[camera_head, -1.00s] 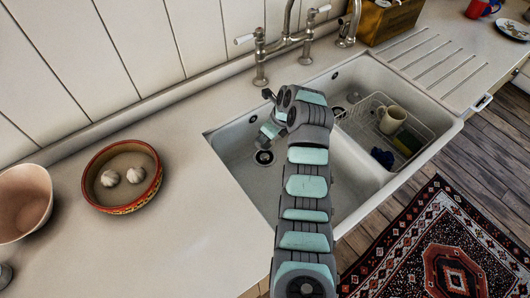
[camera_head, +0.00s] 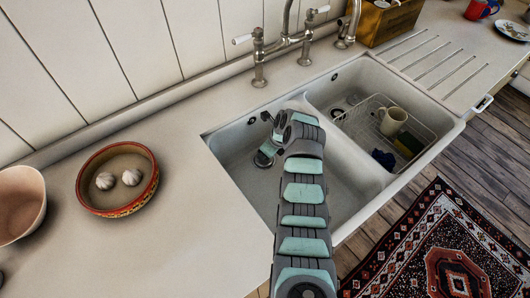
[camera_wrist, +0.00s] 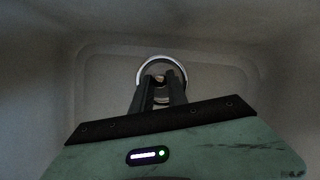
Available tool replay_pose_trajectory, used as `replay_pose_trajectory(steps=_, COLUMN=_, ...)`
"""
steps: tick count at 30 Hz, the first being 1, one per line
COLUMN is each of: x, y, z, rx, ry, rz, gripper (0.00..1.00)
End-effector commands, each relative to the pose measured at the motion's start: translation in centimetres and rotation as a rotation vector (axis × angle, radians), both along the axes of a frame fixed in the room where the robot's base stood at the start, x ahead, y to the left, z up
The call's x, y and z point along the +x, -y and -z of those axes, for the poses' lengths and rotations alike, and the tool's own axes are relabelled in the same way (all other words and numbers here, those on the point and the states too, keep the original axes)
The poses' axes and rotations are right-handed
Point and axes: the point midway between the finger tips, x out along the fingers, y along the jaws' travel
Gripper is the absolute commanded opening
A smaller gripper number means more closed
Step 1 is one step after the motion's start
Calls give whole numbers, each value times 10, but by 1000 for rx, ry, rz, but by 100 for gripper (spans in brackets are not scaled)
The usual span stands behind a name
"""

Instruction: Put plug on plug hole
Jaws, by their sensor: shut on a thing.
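My gripper (camera_head: 264,153) reaches down into the left basin of the white sink, low over its floor. In the wrist view, my gripper (camera_wrist: 160,84) has its two fingers close together on a small thing, taken to be the plug (camera_wrist: 160,79), mostly hidden between the fingertips. A pale round rim, seemingly the plug hole (camera_wrist: 147,66), curves around the fingertips on the basin floor. In the head view my gripper covers most of the hole. I cannot tell whether the plug touches the hole.
The left basin walls (camera_head: 228,137) surround my gripper. The right basin holds a wire rack with a cream mug (camera_head: 392,121). A tap (camera_head: 290,38) stands behind. A bowl with garlic (camera_head: 117,180) is on the counter at left.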

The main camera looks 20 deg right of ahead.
Motion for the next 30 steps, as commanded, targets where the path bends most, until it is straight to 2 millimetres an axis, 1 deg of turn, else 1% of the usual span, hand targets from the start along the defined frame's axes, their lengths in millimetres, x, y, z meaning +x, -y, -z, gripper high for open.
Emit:
replay_pose_trajectory(steps=1, x=0, y=0, z=0, rx=0, ry=0, rz=0, gripper=20)
replay_pose_trajectory(steps=9, x=0, y=0, z=0, rx=0, ry=0, rz=0, gripper=41)
replay_pose_trajectory(steps=19, x=0, y=0, z=-1, rx=0, ry=-1, rz=0, gripper=41)
replay_pose_trajectory(steps=22, x=-3, y=2, z=-11, rx=1, ry=0, rz=0, gripper=41)
replay_pose_trajectory(steps=26, x=-9, y=7, z=-31, rx=-2, ry=2, rz=1, gripper=41)
replay_pose_trajectory(steps=30, x=-19, y=13, z=-57, rx=-2, ry=1, rz=1, gripper=41)
